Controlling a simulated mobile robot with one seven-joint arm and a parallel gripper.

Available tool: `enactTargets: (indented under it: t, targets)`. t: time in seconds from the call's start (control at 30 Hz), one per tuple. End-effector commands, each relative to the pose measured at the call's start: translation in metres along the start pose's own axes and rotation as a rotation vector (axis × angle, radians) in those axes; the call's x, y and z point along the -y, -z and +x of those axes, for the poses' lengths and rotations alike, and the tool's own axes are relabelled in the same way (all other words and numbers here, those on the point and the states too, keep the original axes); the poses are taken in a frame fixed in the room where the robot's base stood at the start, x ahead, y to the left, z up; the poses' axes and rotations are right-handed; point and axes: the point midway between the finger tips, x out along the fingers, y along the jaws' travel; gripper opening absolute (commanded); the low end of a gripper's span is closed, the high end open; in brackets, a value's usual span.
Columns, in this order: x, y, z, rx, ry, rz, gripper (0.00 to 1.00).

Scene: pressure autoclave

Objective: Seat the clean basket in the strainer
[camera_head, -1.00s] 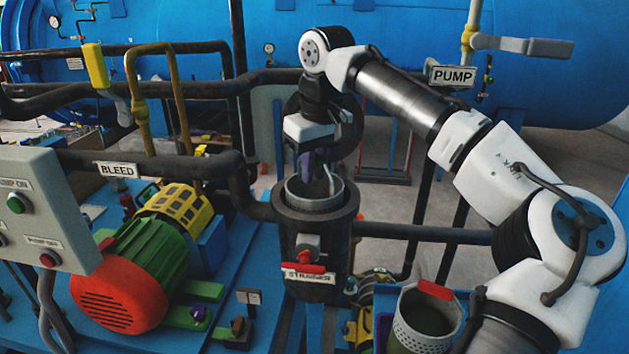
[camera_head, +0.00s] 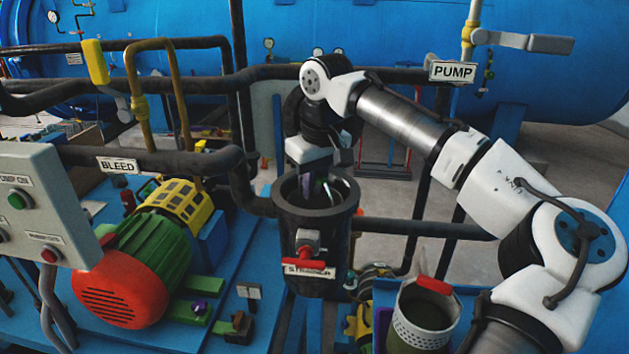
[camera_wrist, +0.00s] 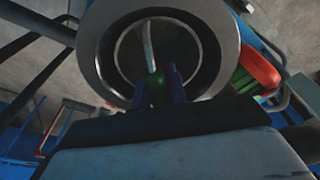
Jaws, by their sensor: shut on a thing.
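The strainer (camera_head: 312,245) is a dark upright open-topped pot with a label and a red-handled valve on its front. In the wrist view its wide grey rim (camera_wrist: 93,45) surrounds the clean basket. The basket's bent wire handle (camera_wrist: 149,45) and green grip (camera_wrist: 155,84) show there. My gripper (camera_head: 317,188) points down into the strainer's mouth and is shut on the basket's handle at the green grip. The basket is down inside the strainer, its body mostly hidden in the head view. I cannot tell whether it touches the bottom.
Another perforated basket (camera_head: 420,325) with a red grip stands at the lower right. Dark pipes join the strainer on both sides. My arm reaches in from the right.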

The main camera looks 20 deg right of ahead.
Motion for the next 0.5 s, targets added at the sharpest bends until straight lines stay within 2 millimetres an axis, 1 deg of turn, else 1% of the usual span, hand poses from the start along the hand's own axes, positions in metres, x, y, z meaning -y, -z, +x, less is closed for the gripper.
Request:
enactTargets:
  t: [0.03,0.2,0.5]
  targets:
    - [0.0001,0.0001,-0.0005,0.000,0.000,0.000,0.15]
    - [0.0001,0.0001,-0.0005,0.000,0.000,0.000,0.36]
    - [0.0001,0.0003,-0.0017,0.000,-0.001,0.000,0.36]
